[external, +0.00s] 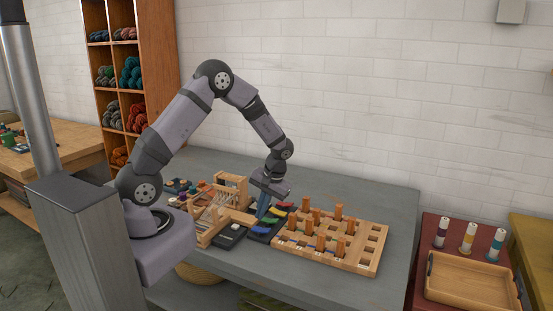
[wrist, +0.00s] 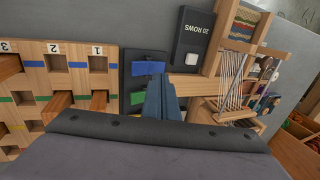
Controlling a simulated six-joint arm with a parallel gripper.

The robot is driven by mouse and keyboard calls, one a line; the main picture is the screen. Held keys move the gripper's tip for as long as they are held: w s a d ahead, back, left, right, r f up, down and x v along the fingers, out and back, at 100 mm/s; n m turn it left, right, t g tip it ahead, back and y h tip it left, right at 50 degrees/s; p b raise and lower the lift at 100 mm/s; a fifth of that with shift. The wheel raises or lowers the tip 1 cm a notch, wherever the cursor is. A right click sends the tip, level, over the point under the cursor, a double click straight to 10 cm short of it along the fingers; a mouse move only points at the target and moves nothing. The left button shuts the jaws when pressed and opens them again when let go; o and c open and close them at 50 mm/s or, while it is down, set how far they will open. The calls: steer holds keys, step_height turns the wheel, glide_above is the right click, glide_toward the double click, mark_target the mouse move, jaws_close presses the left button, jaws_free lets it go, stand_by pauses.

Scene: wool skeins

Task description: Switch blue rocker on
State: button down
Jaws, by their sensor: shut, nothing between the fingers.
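The blue rocker (wrist: 147,68) sits on a dark switch panel (wrist: 131,56), with a green rocker (wrist: 138,98) beside it. In the external view the panel (external: 252,236) lies between the peg board and the loom, with blue, green, yellow and red rockers in a row. My gripper (wrist: 161,80) is shut and empty, pointing down over the panel. In the wrist view its fingertips appear close to the blue rocker's lower right edge; I cannot tell whether they touch it. In the external view my gripper (external: 262,217) hides part of the panel. The rocker's tilt is unclear.
A wooden board (external: 366,262) with several orange pegs stands right of the panel. A small loom (wrist: 233,75) and a dark box marked 20 ROWS (wrist: 187,52) with a white button lie on the other side. The grey table (external: 390,196) is clear behind.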

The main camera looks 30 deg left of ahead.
steer(key=shift+w+r+b, duration=0.1)
steer(key=shift+r+b, duration=0.6)
steer(key=shift+r, duration=0.2)
step_height(320, 180, up, 8)
steer(key=b, duration=0.2)
glide_above(262, 226)
steer(key=shift+r, duration=0.2)
